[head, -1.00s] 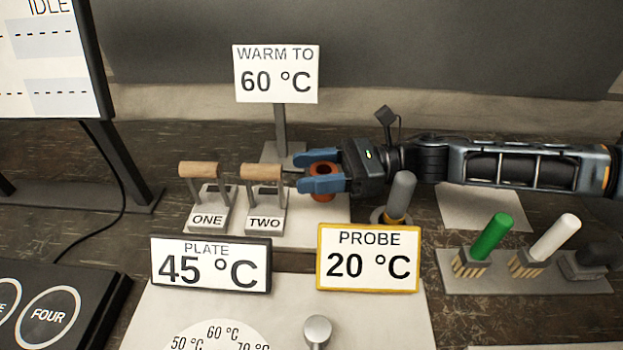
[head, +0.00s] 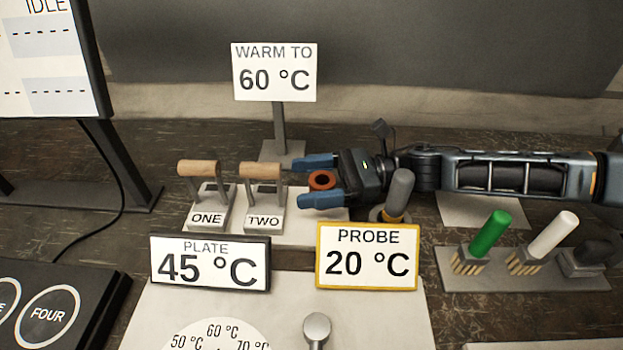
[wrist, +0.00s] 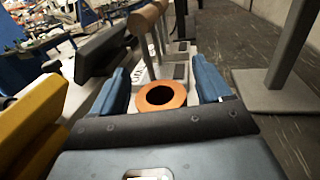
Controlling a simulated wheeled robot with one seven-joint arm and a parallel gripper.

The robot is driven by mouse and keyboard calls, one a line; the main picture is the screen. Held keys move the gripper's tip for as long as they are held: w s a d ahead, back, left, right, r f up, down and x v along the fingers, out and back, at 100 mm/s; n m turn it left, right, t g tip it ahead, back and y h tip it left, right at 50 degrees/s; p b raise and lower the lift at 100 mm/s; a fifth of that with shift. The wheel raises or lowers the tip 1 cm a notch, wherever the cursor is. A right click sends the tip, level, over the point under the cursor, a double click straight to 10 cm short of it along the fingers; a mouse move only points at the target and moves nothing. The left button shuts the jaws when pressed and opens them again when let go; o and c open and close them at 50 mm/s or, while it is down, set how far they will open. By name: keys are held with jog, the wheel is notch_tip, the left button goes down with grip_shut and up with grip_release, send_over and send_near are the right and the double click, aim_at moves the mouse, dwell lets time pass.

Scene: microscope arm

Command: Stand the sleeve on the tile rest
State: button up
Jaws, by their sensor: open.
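The sleeve is a short copper-orange ring (head: 312,182) with a dark bore, standing upright on a pale base plate (head: 335,232). In the wrist view the sleeve (wrist: 162,108) shows from above, between the blue fingers. My gripper (head: 297,182) reaches in from the right and is open around the sleeve; in the wrist view, gaps show between the ring and both fingers of my gripper (wrist: 160,66). Its underside is hidden. A pale flat tile (head: 480,207) lies to the right, partly behind my arm; I cannot tell whether it is the tile rest.
Wood-handled levers ONE (head: 206,219) and TWO (head: 264,219) stand left of my fingers. A grey-topped probe (head: 399,190) stands close to my gripper's near side. The PLATE (head: 210,264) and PROBE (head: 367,257) signs are in front. A green-handled brush (head: 490,236) is at right.

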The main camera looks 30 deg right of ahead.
jog(key=shift+r, duration=0.2)
jog(key=b+v, duration=0.1)
jog(key=v, duration=0.5)
jog(key=shift+d+f+b, duration=0.15)
jog(key=shift+f+b, duration=0.05)
jog(key=shift+b, duration=0.2)
jog(key=shift+s+d+r, duration=0.1)
jog(key=shift+s+d, duration=0.2)
jog(key=shift+d, duration=0.25)
